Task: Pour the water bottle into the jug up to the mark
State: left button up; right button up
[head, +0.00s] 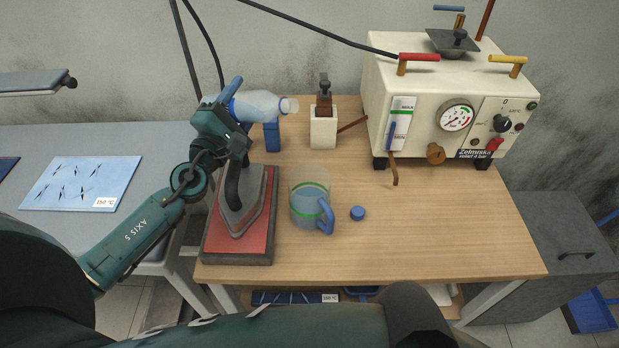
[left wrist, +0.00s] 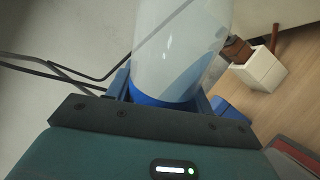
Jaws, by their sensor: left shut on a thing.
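My left gripper (head: 229,97) is shut on the clear water bottle (head: 260,106), which lies almost level in the air, its open mouth to the right. The bottle also fills the top of the left wrist view (left wrist: 184,45), with bluish water inside. The clear jug (head: 309,205) stands upright on the wooden table with a blue handle and a green mark ring. It holds some water; I cannot tell its exact level against the mark. The bottle's mouth is behind and above the jug, apart from it, and no stream shows. My right gripper is out of view.
A blue cap (head: 357,213) lies right of the jug. An iron (head: 243,205) stands on a red pad (head: 212,240) to its left. A white holder (head: 323,132) and a steam generator (head: 450,100) stand behind. The table's front right (head: 450,240) is clear.

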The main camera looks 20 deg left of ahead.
pick_arm(q)
jog(key=shift+r+m, duration=0.1)
jog(key=shift+m, duration=0.2)
dwell(0.4)
jog(key=shift+d+r+m+h, duration=0.1)
jog(key=shift+d+m+h, duration=0.05)
jog(key=shift+m+h, duration=0.2)
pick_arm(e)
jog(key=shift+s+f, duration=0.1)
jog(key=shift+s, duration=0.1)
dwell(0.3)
pick_arm(q)
jog(key=shift+d+r+m, duration=0.1)
jog(key=shift+d+m, duration=0.05)
jog(key=shift+m, duration=0.3)
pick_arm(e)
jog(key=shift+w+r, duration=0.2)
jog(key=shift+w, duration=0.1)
pick_arm(q)
jog(key=shift+s+d+m, duration=0.1)
jog(key=shift+m, duration=0.2)
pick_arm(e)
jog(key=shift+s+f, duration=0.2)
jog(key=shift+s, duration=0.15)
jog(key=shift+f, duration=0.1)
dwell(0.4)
